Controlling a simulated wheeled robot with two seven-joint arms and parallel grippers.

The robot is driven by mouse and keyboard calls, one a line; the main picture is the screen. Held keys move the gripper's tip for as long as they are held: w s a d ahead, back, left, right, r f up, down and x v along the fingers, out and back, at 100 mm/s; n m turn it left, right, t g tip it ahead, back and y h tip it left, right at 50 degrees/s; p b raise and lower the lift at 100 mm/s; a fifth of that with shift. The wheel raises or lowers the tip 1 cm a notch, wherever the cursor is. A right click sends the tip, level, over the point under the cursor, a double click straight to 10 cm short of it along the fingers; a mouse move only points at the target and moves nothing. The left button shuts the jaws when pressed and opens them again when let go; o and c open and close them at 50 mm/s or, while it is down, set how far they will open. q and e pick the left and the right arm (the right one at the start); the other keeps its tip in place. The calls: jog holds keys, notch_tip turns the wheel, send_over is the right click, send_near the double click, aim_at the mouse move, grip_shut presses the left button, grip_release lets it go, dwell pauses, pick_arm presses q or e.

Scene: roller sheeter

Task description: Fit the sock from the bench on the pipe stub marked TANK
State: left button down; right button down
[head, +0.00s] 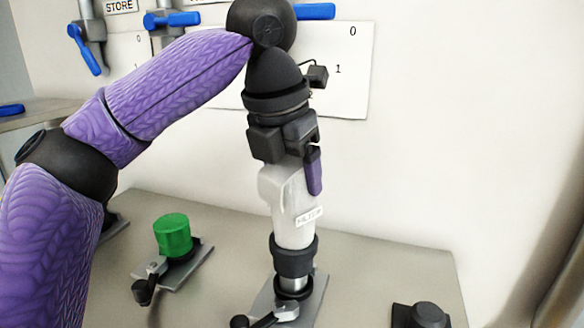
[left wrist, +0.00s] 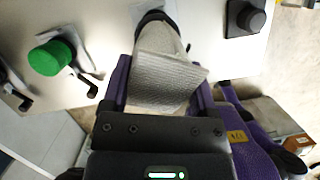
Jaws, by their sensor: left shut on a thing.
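The sock (head: 288,205), a pale grey fabric tube with a small label and a black cuff (head: 293,255) at its lower end, hangs nearly upright. My left gripper (head: 303,168) is shut on its upper part. In the left wrist view the sock (left wrist: 165,75) lies between the two purple fingers. A metal pipe stub (head: 293,283) shows directly below the cuff, on a plate (head: 313,300) with a black-knobbed lever (head: 264,320). I cannot tell whether the cuff surrounds the stub's top or sits just above it. No TANK mark is readable. My right gripper is not in view.
A green cap (head: 172,235) stands on a levered fixture to the left. A black-capped fixture (head: 425,315) is at the right front. Behind, the wall carries white panels (head: 345,75), blue-handled valves (head: 172,20) and a STORE label (head: 119,5). The bench (head: 370,260) between fixtures is clear.

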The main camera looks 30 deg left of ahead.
aim_at(293, 194)
pick_arm(q)
jog(key=shift+f, duration=0.25)
jog(key=shift+f, duration=0.65)
jog(key=shift+f+b, duration=0.3)
jog(key=shift+f, duration=0.4)
dwell(0.3)
grip_release()
jog(key=v, duration=0.9)
jog(key=shift+r, duration=0.45)
